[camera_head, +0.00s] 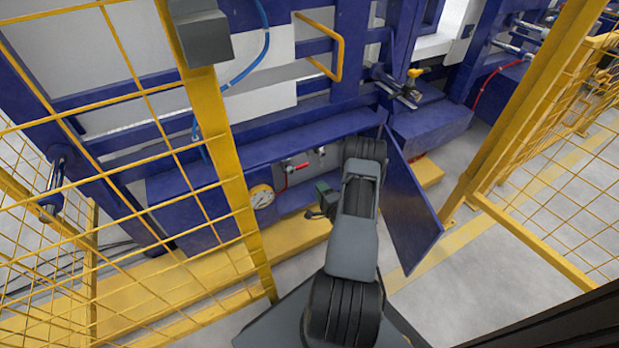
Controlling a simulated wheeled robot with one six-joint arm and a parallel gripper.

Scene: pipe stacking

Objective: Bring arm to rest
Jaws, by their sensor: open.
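My grey and black arm (354,230) rises from the bottom middle of the head view and reaches toward the blue machine. Its upper joint is at the opening of a low blue cabinet (240,158). My gripper (315,212) shows small and dark to the left of the arm, in front of the cabinet opening. It is partly hidden by the arm, and its jaws are open. I see nothing held in it.
A blue door (408,210) stands open close to the arm's right. A gauge (261,197) and a red-handled valve (297,168) are inside the cabinet. Yellow mesh fences (222,140) stand left and right (525,110). Grey floor (480,265) is clear at lower right.

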